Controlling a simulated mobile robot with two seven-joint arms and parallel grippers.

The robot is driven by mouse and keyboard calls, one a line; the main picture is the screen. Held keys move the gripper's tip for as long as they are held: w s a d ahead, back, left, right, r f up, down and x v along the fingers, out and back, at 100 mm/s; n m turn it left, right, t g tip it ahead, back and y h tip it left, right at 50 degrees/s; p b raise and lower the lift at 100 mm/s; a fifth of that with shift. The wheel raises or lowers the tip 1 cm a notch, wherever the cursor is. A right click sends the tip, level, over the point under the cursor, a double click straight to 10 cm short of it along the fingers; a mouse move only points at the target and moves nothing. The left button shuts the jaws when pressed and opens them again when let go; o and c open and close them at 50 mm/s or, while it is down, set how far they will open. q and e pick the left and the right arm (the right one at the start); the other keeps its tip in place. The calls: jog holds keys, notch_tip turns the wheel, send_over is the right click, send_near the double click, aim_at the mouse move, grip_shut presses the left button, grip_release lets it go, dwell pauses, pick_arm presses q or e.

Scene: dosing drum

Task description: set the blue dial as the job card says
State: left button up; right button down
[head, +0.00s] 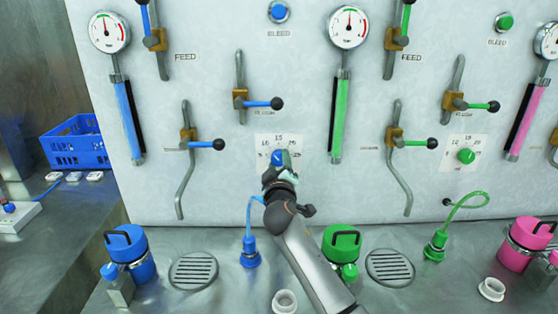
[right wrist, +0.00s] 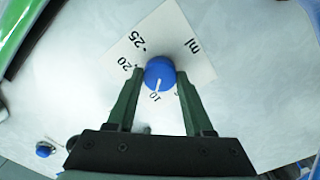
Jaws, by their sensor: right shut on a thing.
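The blue dial (head: 278,158) sits on a white scale plate (head: 279,139) on the upright panel. In the right wrist view the dial (right wrist: 160,72) is between the fingers of my right gripper (right wrist: 158,80), which is shut on it. Its white mark points toward the 10 on the scale; 20, 25 and "ml" also show there. In the head view my right gripper (head: 280,168) covers the lower part of the dial and plate. My left gripper is not in view. No job card can be made out.
A blue-handled lever (head: 262,104) is above the dial, and another (head: 205,144) is to its left. A green dial (head: 466,156) is further right. Blue (head: 130,254) and green canisters (head: 342,244) stand on the bench below. A blue crate (head: 76,144) is at the left.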

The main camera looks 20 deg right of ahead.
jog(key=shift+n, duration=0.5)
jog(key=shift+c, duration=1.4)
grip_release()
jog(key=shift+s, duration=0.1)
